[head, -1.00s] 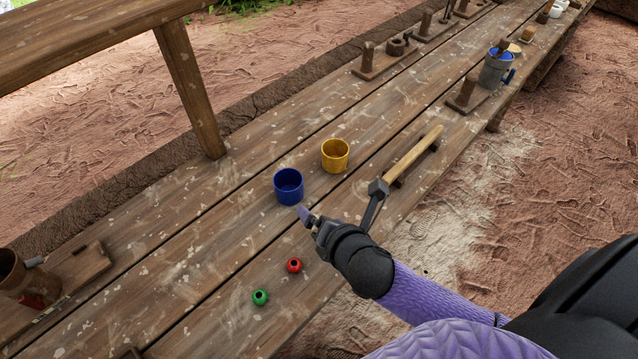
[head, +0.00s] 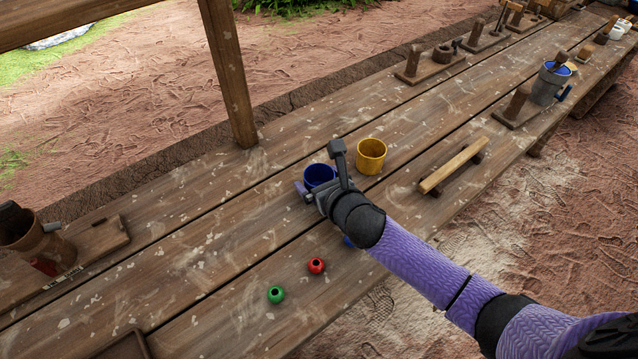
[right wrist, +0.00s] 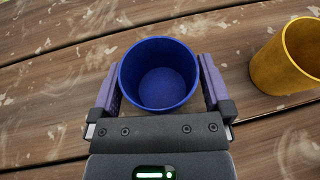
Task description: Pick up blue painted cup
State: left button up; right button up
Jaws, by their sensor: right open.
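The blue painted cup (head: 318,175) stands upright on the wooden bench, partly hidden by my right gripper (head: 310,190) in the head view. In the right wrist view the cup (right wrist: 158,74) lies between the two purple fingers of my right gripper (right wrist: 158,84). The fingers are open, one on each side of the cup. A narrow gap shows on the left side; on the right the finger is very close to the wall, and I cannot tell if it touches. The cup looks empty. My left gripper is not in view.
A yellow cup (head: 371,156) stands just right of the blue cup, also in the right wrist view (right wrist: 290,58). A red bead (head: 317,266) and a green bead (head: 276,294) lie nearer. A wooden bar (head: 453,168) lies to the right.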

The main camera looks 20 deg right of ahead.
jog(key=c, duration=1)
